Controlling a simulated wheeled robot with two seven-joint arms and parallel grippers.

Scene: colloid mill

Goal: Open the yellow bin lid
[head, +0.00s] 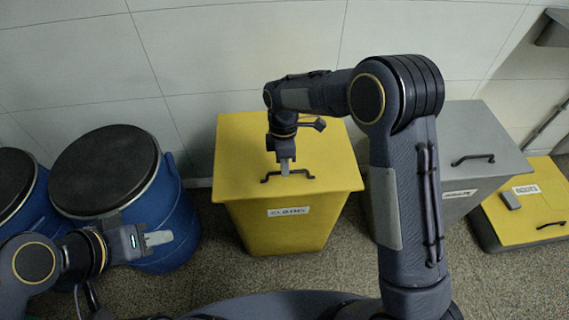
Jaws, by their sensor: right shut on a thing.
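The yellow bin (290,228) stands on the floor in the middle of the head view, with a label on its front. Its flat yellow lid (235,165) lies closed on top. A dark bar handle (302,172) sits near the lid's front edge. My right gripper (285,170) points down from above and is shut on the handle, hiding its middle. My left gripper (158,238) is at the lower left, in front of a blue barrel and away from the yellow bin. Its fingers show side-on, so their opening cannot be told.
Blue barrels with black lids (105,170) stand at the left. A grey bin (470,135) stands right of the yellow one, partly behind my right arm. A low yellow box (535,200) is at the far right. The tiled wall (230,50) is close behind.

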